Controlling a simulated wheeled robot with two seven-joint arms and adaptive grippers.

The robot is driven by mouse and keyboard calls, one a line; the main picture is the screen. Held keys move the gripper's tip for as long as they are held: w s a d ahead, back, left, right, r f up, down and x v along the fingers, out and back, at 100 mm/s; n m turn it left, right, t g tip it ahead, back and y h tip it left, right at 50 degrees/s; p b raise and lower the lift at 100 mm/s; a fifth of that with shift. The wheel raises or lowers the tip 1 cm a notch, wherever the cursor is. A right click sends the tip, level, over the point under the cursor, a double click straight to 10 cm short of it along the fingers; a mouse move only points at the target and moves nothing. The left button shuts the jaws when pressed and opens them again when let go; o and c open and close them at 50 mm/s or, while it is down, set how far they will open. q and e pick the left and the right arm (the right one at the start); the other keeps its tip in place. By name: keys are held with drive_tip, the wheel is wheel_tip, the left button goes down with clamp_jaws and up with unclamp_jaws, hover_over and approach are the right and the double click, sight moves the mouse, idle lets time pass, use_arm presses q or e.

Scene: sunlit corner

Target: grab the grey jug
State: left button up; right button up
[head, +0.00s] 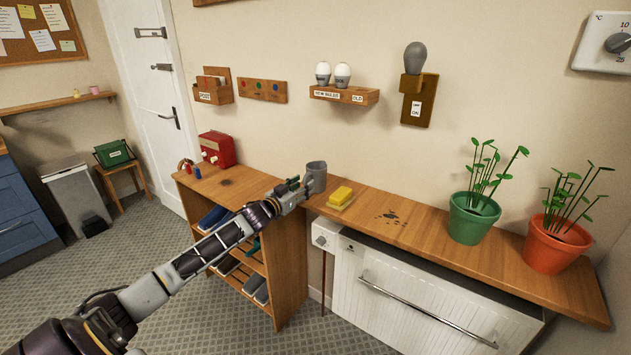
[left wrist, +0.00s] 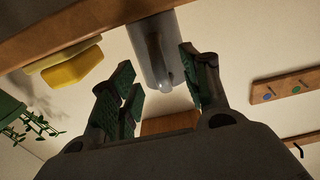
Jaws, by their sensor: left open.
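The grey jug (head: 317,175) stands upright on the wooden shelf top (head: 400,225) against the wall. My left gripper (head: 295,190) reaches it from the left and front, and its fingers overlap the jug's lower left side in the head view. In the left wrist view the grey jug (left wrist: 154,55) shows upside down, beyond and partly between the open fingers of the left gripper (left wrist: 160,85). I cannot tell whether a finger touches the jug. My right gripper is in neither view.
A yellow sponge (head: 341,195) lies just right of the jug. Dark stains mark the wood further right, before a green pot (head: 473,217) and an orange pot (head: 555,245) with plants. A red box (head: 217,150) stands at the left end. A white radiator (head: 400,300) is below.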

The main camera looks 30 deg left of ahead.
use_arm(q)
drive_tip(key=shift+w+d, duration=0.1)
drive_tip(key=shift+w, duration=1.3)
drive_tip(key=shift+r, duration=0.1)
clamp_jaws()
